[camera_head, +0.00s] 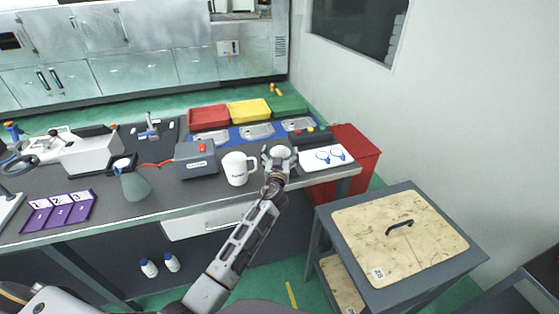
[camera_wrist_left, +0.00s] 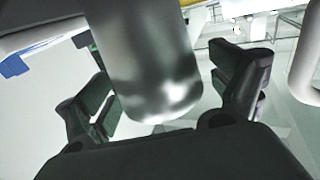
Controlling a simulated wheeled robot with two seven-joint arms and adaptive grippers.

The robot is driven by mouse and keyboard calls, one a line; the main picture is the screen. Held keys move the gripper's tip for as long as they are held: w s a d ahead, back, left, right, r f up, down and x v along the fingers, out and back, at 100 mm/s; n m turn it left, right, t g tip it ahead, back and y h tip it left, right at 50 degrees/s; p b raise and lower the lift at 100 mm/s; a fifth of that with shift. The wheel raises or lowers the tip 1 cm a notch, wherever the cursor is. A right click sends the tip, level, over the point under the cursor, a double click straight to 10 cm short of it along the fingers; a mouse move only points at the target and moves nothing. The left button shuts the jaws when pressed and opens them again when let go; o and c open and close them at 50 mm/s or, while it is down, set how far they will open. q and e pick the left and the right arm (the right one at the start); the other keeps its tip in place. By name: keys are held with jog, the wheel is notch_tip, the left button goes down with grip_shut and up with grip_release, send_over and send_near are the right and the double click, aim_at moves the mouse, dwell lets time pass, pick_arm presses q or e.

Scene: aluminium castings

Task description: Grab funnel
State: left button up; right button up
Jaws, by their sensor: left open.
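A shiny metal round-bodied object, which appears to be the funnel (camera_head: 280,152), stands on the grey workbench to the right of the white mug. In the left wrist view the metal funnel (camera_wrist_left: 150,65) fills the upper middle, between the two dark finger pads. My left gripper (camera_head: 276,170) is open at the near side of it, with a finger on each side. A gap shows between the funnel and the right finger; contact on the left side cannot be told. The funnel's lower part is hidden by the gripper in the head view. My right gripper is not in view.
A white mug (camera_head: 237,169) stands close on the left, with a grey box (camera_head: 196,159) beyond it. A white tray with blue rings (camera_head: 326,157) lies to the right. Red, yellow and green bins (camera_head: 249,110) stand behind. A grey cart (camera_head: 400,236) is at the front right.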

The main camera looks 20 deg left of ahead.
pick_arm(q)
jog(key=shift+s+d+r, duration=0.1)
jog(key=shift+s+r, duration=0.05)
jog(key=c, duration=1.2)
jog(key=shift+r, duration=0.85)
notch_tip(320, 180, up, 8)
jog(key=p, duration=0.1)
jog(key=shift+p, duration=0.3)
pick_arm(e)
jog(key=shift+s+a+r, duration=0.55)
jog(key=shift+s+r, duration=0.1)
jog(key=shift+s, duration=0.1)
